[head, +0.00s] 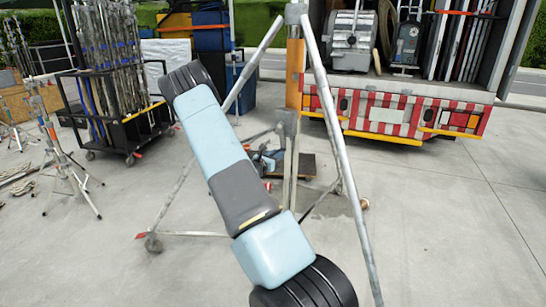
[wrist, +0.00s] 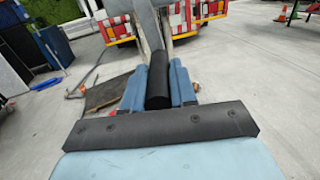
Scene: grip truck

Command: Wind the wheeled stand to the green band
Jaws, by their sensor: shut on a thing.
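The wheeled stand (head: 340,130) stands in front of me, with long silver legs, a castor at the lower left and an upright column with an orange section. In the wrist view, part of the stand's grey metal (wrist: 150,30) rises behind my gripper (wrist: 158,88). My gripper's two blue fingers are closed on a black cylindrical grip (wrist: 157,92), which looks like the stand's winding handle. In the head view my gripper (head: 266,160) is small and partly hidden beside the column. I cannot make out a green band in either view.
A truck (head: 400,115) with a red and white chequered rear stands open behind the stand. A black wheeled rack (head: 125,130) of metal stands is at the left, with a tripod (head: 70,170) nearer. The floor at right is clear.

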